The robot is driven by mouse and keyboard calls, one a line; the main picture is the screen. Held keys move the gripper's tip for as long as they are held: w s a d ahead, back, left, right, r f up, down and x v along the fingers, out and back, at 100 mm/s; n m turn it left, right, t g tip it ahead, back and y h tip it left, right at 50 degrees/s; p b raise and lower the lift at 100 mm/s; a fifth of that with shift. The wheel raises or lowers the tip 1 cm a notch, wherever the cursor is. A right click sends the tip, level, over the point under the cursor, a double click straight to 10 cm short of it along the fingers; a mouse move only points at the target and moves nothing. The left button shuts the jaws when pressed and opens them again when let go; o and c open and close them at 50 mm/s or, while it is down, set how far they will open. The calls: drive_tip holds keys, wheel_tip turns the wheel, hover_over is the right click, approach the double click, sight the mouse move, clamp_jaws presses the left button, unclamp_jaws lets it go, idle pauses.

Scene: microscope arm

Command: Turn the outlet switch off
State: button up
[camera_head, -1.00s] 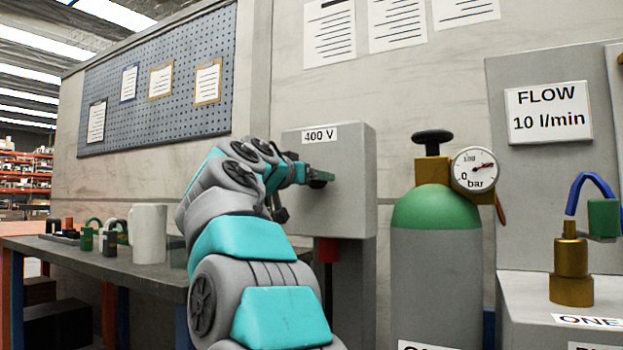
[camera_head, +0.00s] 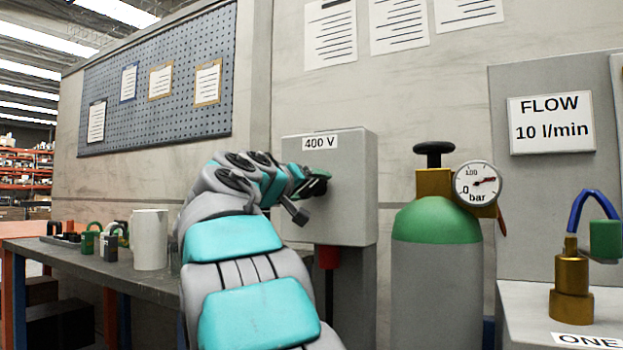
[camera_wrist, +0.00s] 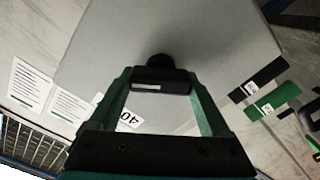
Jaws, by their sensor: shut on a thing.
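The grey wall box marked 400 V (camera_head: 352,205) stands left of the gas cylinder, and it fills much of the wrist view (camera_wrist: 215,45). A black rotary switch (camera_wrist: 160,61) sits on its front face. My gripper (camera_wrist: 162,78) is shut on the switch's black handle bar, with one green finger at each end of it. In the head view my gripper (camera_head: 314,184) is at the box front, where the switch is mostly hidden by my gripper and wrist.
A green-topped gas cylinder (camera_head: 437,225) with a bar gauge (camera_head: 477,183) stands close right of the box. A bench (camera_head: 105,262) at left holds a white mug (camera_head: 150,238) and several padlocks. A red part (camera_head: 328,257) hangs below the box.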

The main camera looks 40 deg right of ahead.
drive_tip(key=n+p, duration=0.6)
drive_tip(key=shift+r, duration=0.2)
drive_tip(key=n+p, duration=0.3)
drive_tip(key=shift+w+f+n, duration=0.1)
drive_tip(key=shift+f+n, duration=0.15)
drive_tip(key=shift+n, duration=0.15)
drive_tip(key=shift+f+n+p, duration=0.15)
drive_tip(key=shift+n+p, duration=0.25)
drive_tip(key=shift+p, duration=0.25)
drive_tip(key=o, duration=1.2)
drive_tip(key=shift+a, duration=0.1)
drive_tip(key=v, duration=0.7)
drive_tip(key=shift+a, duration=0.35)
drive_tip(key=shift+f, duration=0.1)
